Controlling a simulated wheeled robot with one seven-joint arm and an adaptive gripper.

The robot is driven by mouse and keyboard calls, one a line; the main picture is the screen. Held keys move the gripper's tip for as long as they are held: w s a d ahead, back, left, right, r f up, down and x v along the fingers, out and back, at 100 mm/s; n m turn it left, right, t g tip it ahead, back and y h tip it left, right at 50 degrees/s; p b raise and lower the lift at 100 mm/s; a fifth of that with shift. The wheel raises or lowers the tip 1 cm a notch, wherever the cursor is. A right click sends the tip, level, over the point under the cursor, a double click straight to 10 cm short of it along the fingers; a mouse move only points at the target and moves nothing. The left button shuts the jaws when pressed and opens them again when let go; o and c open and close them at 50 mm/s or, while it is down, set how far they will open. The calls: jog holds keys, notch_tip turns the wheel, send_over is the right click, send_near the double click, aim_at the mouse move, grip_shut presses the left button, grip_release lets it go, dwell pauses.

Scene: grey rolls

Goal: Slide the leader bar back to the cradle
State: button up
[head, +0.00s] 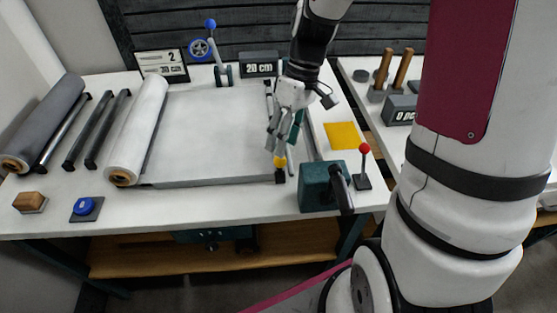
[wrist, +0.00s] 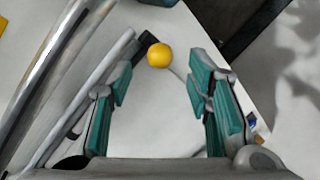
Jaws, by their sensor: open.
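A slim bar with dark ends (head: 280,177), which looks like the leader bar, lies along the right edge of the pale bed; my arm hides much of it. A yellow ball knob (head: 280,161) stands by its near end. My gripper (head: 283,146) is open above this end, pointing down. In the wrist view the yellow knob (wrist: 158,55) shows between and beyond the two teal fingers (wrist: 158,85), apart from both. A grey bar (wrist: 92,95) runs diagonally beside the left finger. A white roll (head: 138,130) lies at the bed's left edge. I cannot tell which part is the cradle.
A teal box (head: 318,187) and a red-knobbed lever (head: 364,150) stand right of my gripper. A yellow square (head: 343,136) lies behind them. A grey roll (head: 42,122) and dark bars lie left. The bed's surface (head: 210,130) is clear.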

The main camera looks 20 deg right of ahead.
aim_at(280, 162)
jog(key=x, duration=0.6)
jog(key=shift+s+a+f+b, duration=0.1)
jog(key=shift+f+b, duration=0.15)
jog(key=shift+b, duration=0.05)
grip_shut()
